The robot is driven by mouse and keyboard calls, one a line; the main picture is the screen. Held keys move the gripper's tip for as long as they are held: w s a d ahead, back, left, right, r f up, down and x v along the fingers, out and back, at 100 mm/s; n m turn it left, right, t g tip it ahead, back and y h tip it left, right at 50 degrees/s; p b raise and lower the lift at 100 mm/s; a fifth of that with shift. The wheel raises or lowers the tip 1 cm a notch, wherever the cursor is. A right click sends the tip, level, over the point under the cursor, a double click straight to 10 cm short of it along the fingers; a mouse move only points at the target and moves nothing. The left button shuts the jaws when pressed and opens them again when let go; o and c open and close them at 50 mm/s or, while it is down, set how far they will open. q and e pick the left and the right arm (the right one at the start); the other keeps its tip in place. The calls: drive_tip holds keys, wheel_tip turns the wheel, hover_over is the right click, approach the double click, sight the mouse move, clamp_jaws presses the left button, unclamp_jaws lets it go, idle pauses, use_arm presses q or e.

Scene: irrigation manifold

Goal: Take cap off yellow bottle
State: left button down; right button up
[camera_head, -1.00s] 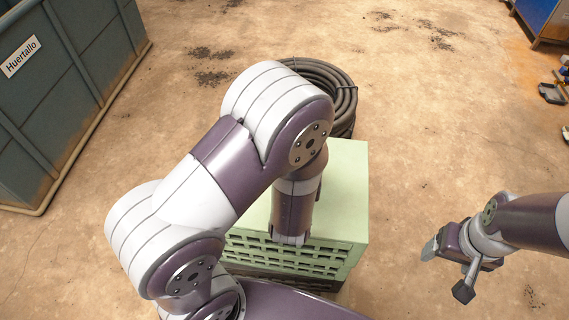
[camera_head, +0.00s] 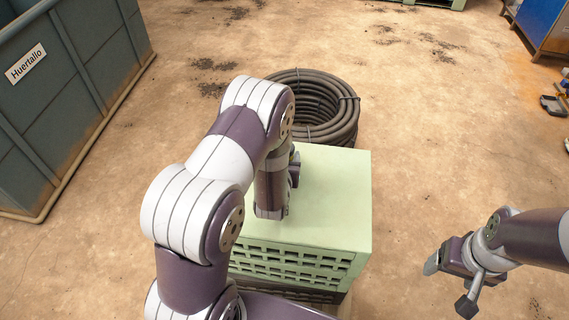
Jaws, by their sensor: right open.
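No yellow bottle and no cap can be made out in the head view. My right gripper (camera_head: 449,284) is open and empty, at the lower right over bare floor, with its two fingers spread apart. It is well to the right of the pale green crate (camera_head: 335,195). My left arm bends over the crate's left part. Only a small purple and grey piece shows behind its forearm, perhaps part of the left gripper; its jaws are hidden, so I cannot tell their state.
The green crate has a flat, bare visible top and slotted sides. A coil of black hose (camera_head: 318,100) lies behind it. A grey-blue container (camera_head: 70,90) marked "Huertallo" stands at left. A blue cabinet (camera_head: 545,28) stands at far right. Floor between is mostly clear.

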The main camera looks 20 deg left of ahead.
use_arm(q)
wheel_tip(320, 180, down, 2)
drive_tip(key=shift+w+f, duration=0.1)
drive_tip(key=shift+f, duration=0.15)
drive_tip(key=shift+c, duration=1.9)
unclamp_jaws()
